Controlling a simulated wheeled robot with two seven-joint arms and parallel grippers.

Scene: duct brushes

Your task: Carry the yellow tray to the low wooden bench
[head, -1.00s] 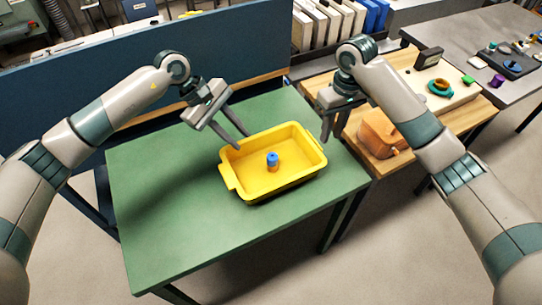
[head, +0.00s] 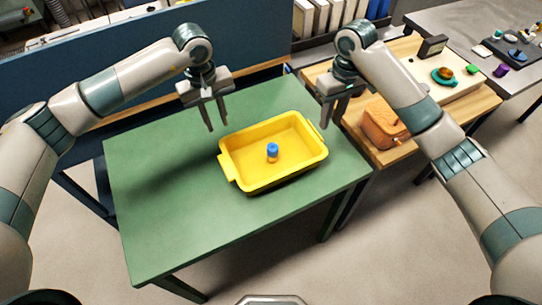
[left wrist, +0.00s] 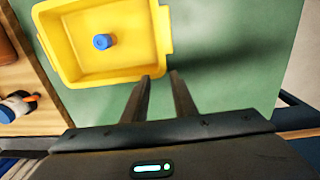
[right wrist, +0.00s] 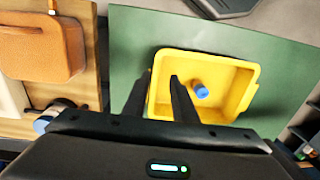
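The yellow tray (head: 247,182) sits upright on the green table (head: 175,228), with a tab handle at each short end. My left gripper (head: 218,128) is open and empty, fingers down, close to the tray's left end. In the left wrist view its fingers (left wrist: 158,80) show beside a handle. My right gripper (head: 332,122) is open and empty near the tray's right handle. In the right wrist view its fingers (right wrist: 160,78) overlap the tray's end. The wooden bench (head: 393,156) stands right of the table.
A brown bag (head: 384,124) and a pale board (head: 440,80) with a teal ring (head: 444,76) take up much of the bench. A blue partition (head: 110,70) runs behind the table. A grey table (head: 475,28) stands at the far right. The green table's front left is clear.

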